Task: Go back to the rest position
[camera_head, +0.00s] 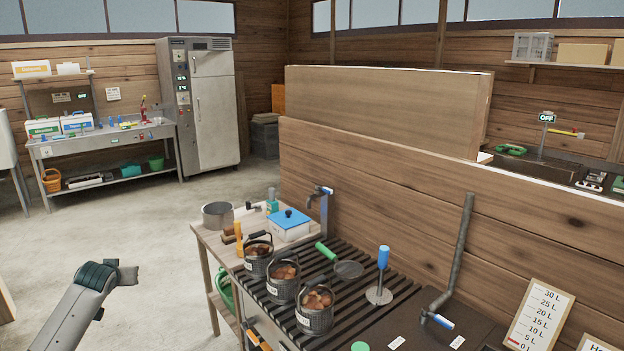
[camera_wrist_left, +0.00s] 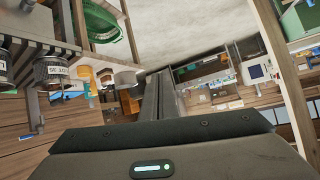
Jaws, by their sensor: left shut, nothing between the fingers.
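My left arm (camera_head: 72,312) is at the lower left of the head view, over bare floor and apart from the work table. My left gripper (camera_wrist_left: 166,78) shows in the left wrist view with its two dark fingers together and nothing between them. It touches nothing that I can see. My right gripper is in neither view.
The slatted work table (camera_head: 345,300) stands right of my left arm, with several chestnut buckets (camera_head: 316,318), a blue-lidded box (camera_head: 289,227) and a metal pot (camera_head: 217,215). A wooden partition (camera_head: 420,200) rises behind it. The concrete floor (camera_head: 150,225) left of the table is clear.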

